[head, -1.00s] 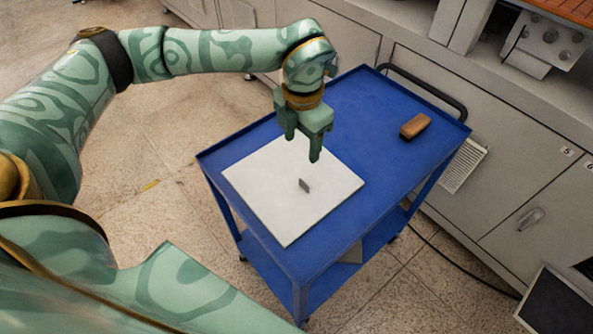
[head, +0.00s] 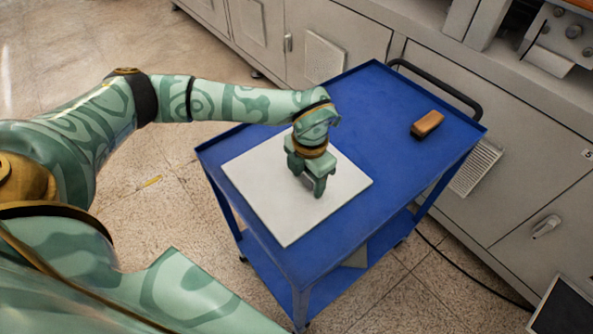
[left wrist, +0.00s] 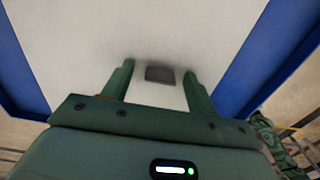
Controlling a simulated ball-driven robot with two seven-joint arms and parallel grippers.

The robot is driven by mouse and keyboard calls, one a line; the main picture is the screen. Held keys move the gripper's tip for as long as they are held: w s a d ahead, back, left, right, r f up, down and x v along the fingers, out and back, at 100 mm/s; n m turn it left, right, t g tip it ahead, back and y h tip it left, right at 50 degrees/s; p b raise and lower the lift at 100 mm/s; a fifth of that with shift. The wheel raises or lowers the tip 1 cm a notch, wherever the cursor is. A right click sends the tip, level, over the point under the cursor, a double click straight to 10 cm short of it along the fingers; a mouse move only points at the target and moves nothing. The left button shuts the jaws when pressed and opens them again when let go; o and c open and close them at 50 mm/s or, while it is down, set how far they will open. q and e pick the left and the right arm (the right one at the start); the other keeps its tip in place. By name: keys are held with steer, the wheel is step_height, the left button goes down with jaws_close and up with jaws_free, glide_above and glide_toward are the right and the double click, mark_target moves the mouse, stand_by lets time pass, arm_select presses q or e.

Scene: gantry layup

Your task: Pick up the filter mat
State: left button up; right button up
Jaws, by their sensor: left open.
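The filter mat (head: 270,198) is a flat, pale grey-white square lying on the blue cart. It also fills much of the left wrist view (left wrist: 100,40). A small dark grey tab (left wrist: 159,74) stands on the mat and shows between my fingers in the left wrist view. In the head view my gripper hides the tab. My left gripper (head: 309,184) is open, low over the middle of the mat, with a finger on either side of the tab (left wrist: 157,82). I cannot tell whether the fingertips touch the mat. My right gripper is not in view.
The blue cart (head: 365,105) has a raised rim and a dark handle (head: 437,88) at its far end. A brown block (head: 427,123) lies toward the right of its top. The cart's far part is otherwise clear. Grey cabinets (head: 480,165) stand close behind it.

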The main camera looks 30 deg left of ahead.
arm_select(q)
steer(key=shift+r, duration=0.15)
steer(key=c, duration=1.1)
steer(key=shift+o, duration=0.2)
